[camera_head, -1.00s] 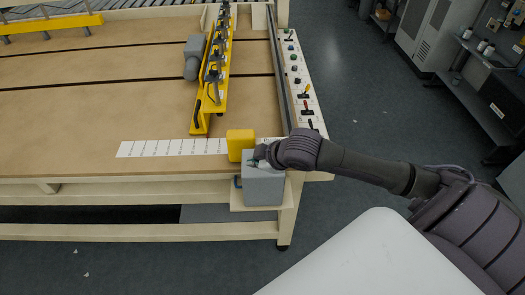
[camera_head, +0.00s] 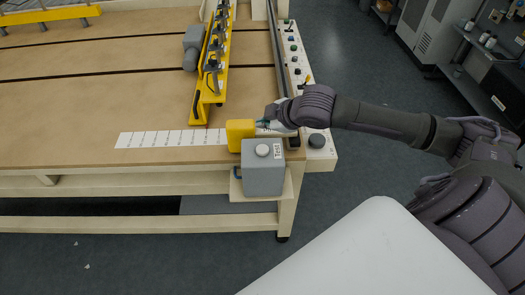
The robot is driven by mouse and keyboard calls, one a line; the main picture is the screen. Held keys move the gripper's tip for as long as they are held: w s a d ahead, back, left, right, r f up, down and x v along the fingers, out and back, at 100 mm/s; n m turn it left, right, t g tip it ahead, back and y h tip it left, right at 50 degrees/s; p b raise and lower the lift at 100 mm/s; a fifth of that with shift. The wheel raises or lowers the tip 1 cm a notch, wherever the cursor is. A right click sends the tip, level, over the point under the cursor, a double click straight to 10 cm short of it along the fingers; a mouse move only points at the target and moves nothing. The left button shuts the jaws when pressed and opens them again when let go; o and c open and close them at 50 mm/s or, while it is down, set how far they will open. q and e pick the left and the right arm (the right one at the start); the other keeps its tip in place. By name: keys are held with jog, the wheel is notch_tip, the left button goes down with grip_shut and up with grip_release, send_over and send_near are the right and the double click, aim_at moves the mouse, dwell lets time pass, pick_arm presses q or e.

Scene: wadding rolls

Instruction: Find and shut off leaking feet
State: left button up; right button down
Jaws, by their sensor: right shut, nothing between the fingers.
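A yellow beam (camera_head: 213,70) lies along the table near its right side, with several dark clamp-like feet along it. I cannot tell from this view whether any foot leaks. My right gripper (camera_head: 265,125) is shut and empty, just above and behind a grey box (camera_head: 263,178) at the table's front right corner. Its tips are beside a yellow block (camera_head: 240,134); I cannot tell whether they touch it. The grey box has a round pale knob (camera_head: 262,150) on top and a label. My left gripper is out of view.
A panel strip (camera_head: 295,60) with several knobs and levers runs along the table's right edge; my right arm covers part of it. A white scale strip (camera_head: 170,139) lies near the front edge. The wooden tabletop (camera_head: 90,100) is mostly clear at left.

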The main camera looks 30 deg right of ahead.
jog(key=b, duration=0.6)
send_over(259, 147)
jog(key=s, duration=0.2)
jog(key=f, duration=0.5)
jog(key=shift+w+d+f, duration=0.1)
jog(key=shift+d+f, duration=0.15)
jog(key=shift+f, duration=1)
jog(key=shift+f, duration=0.2)
jog(key=shift+f, duration=0.25)
jog(key=shift+f, duration=0.55)
jog(key=shift+r+p, duration=0.95)
jog(key=shift+p, duration=0.2)
